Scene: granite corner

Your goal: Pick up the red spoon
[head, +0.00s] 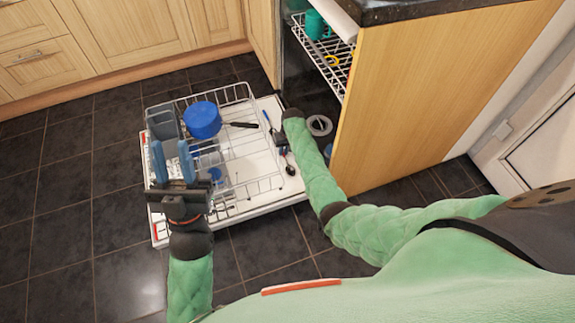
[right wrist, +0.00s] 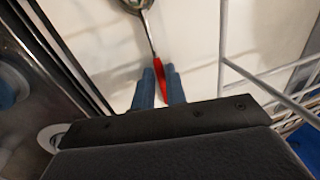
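The red spoon (right wrist: 158,68) has a red handle and a metal bowl. It shows in the right wrist view over the white inner door, bowl pointing away. My right gripper (right wrist: 160,76) has its blue fingers close together on both sides of the red handle, with little or no gap. In the head view the dark spoon bowl (head: 290,170) shows just below my right gripper (head: 284,148), and the handle is mostly hidden by it. My left gripper (head: 170,144) is open and empty, over the left side of the rack.
The dishwasher door (head: 262,200) is folded down with a wire rack (head: 262,186) on it. The rack holds a blue bowl (head: 202,120) and a grey container (head: 162,123). A grey ring (head: 320,125) lies near the wooden side panel (head: 430,90). Dark floor is clear at left.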

